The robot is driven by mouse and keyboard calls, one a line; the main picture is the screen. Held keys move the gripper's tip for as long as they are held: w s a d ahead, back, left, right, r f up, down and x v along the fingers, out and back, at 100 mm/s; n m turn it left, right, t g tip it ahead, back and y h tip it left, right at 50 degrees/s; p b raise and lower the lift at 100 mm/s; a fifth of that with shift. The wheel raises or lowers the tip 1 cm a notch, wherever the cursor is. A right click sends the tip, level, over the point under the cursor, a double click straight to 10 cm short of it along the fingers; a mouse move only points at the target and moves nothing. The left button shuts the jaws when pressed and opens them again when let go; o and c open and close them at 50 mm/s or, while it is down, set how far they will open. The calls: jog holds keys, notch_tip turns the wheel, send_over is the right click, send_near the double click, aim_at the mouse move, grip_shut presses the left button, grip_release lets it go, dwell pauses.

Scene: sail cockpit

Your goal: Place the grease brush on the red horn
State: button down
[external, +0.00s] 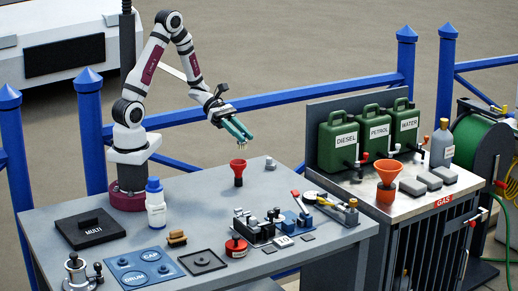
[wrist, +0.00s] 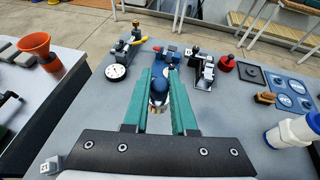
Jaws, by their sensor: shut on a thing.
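The red horn (external: 238,172) is a small funnel shape standing upright on the grey workbench, mouth up. My gripper (external: 239,130) is above it, tilted downward, with a clear gap between. In the external view only the brush's thin pale tip (external: 241,144) shows below the fingers, pointing down towards the horn. The horn cannot be made out in the wrist view.
Metal clamps (external: 262,228) stand at front right. An orange funnel (external: 389,172) and green canisters (external: 338,139) are on the right-hand bench.

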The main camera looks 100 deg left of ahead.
aim_at(238, 162)
jog(key=s+a+n+t+y, duration=0.1)
jog(key=s+a+n+y, duration=0.15)
jog(key=a, duration=0.35)
jog(key=f, duration=0.7)
jog(key=shift+s+d, duration=0.1)
jog(key=shift+s, duration=0.1)
jog(key=c, duration=0.7)
grip_release()
jog(key=shift+f, duration=0.1)
